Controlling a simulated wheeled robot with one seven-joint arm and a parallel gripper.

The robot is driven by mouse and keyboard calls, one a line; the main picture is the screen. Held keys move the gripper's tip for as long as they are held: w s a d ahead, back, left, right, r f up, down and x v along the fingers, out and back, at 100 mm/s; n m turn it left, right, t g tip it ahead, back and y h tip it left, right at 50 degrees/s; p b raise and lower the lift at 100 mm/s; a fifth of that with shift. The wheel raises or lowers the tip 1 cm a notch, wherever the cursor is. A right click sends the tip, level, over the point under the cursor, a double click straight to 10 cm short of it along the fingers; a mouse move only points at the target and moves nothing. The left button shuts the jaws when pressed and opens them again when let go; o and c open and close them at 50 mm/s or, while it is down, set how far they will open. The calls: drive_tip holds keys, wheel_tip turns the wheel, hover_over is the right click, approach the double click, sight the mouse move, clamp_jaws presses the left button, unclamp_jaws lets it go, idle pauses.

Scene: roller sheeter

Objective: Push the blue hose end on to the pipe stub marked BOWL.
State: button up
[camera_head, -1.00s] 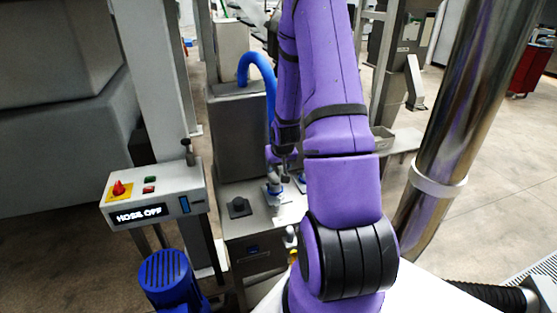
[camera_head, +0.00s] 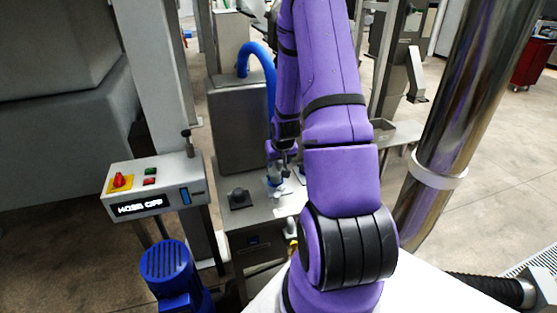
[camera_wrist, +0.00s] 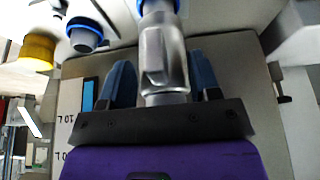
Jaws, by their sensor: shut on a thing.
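The blue hose (camera_head: 258,55) arches out of the top of a grey steel cabinet and comes down behind my arm. My gripper (camera_head: 276,160) is low over the steel deck, partly hidden by my arm. In the wrist view my gripper (camera_wrist: 163,75) is shut around a shiny grey hose end (camera_wrist: 163,50), one dark blue finger on each side. A blue band shows at the hose end's far part, at the picture's top edge. A blue-rimmed round fitting (camera_wrist: 85,36) stands to its left. No BOWL mark is readable, and I cannot tell whether the hose end touches a stub.
A control box (camera_head: 155,190) at left shows HOSE OFF. A black knob (camera_head: 240,198) is on the deck. A blue motor (camera_head: 168,270) sits below. A yellow cap (camera_wrist: 37,50) and a gauge marked 10 L (camera_wrist: 88,95) show at left. A steel column (camera_head: 470,90) stands right.

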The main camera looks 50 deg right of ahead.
drive_tip(key=shift+f, duration=1.7)
idle(1.3)
drive_tip(key=o, duration=1.3)
drive_tip(key=v, duration=1)
drive_tip(key=shift+s+a+r, duration=0.1)
drive_tip(key=shift+s+r, duration=0.05)
drive_tip(key=shift+r, duration=0.25)
